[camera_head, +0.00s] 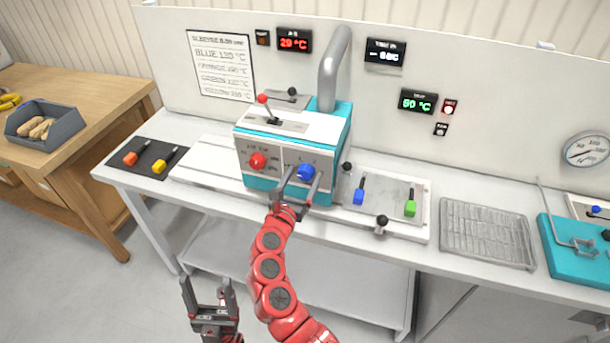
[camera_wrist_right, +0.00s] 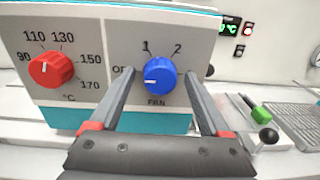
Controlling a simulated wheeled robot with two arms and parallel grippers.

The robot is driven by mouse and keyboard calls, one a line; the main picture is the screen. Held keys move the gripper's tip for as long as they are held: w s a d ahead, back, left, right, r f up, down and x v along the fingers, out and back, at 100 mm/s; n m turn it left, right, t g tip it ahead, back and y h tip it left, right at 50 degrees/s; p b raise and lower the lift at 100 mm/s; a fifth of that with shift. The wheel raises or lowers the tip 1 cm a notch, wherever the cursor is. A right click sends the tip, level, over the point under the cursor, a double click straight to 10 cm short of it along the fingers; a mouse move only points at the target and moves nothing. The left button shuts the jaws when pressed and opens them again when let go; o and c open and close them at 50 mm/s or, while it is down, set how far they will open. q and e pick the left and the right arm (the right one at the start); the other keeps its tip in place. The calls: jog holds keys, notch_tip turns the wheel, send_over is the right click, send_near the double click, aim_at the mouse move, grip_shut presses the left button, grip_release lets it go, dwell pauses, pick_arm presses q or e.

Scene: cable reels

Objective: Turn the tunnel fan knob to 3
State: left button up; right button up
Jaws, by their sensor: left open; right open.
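The blue fan knob (camera_head: 305,171) is on the front of the white and teal machine (camera_head: 296,127), right of a red temperature knob (camera_head: 257,160). In the right wrist view the fan knob (camera_wrist_right: 160,76) has a white mark pointing left, near the partly covered OFF label. Labels 1 and 2 show above it; no 3 is visible. My right gripper (camera_head: 304,176) is open, with its fingers on either side of the fan knob; contact cannot be told. My left gripper (camera_head: 207,286) is open and empty, low in front of the bench.
A grey pipe (camera_head: 333,68) rises behind the machine. A tray with blue and green-handled tools (camera_head: 410,207) lies to the right, then a wire rack (camera_head: 486,233). A dark mat (camera_head: 145,157) with two tools lies left. Floor space is clear around the left gripper.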

grip_shut()
dwell(0.3)
